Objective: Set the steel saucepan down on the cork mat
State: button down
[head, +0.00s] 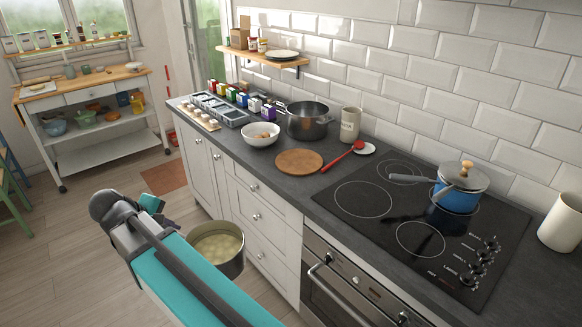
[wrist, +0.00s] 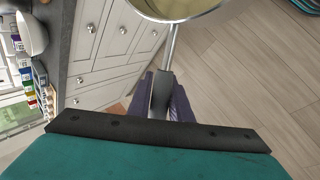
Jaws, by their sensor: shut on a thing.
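The steel saucepan (head: 217,247) hangs in front of the white drawers, clear of the worktop, with pale yellowish contents inside. Its rim (wrist: 178,18) and handle (wrist: 170,50) show in the wrist view. My gripper (wrist: 163,88) is shut on the handle; in the head view my arm hides the grip. The cork mat (head: 298,161) is a round brown disc lying bare on the slate worktop, up and to the right of the saucepan in the head view.
Around the mat are a white bowl (head: 260,135), a large steel pot (head: 307,125), a red spoon (head: 342,156) on a white rest and a beige canister (head: 350,124). The black hob (head: 400,215) to the right carries a blue lidded pot (head: 457,195).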

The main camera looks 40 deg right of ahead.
aim_at(282, 169)
jog(key=k, duration=1.2)
jog(key=u, duration=0.5)
jog(key=i, duration=2.3)
jog(key=z, duration=0.5)
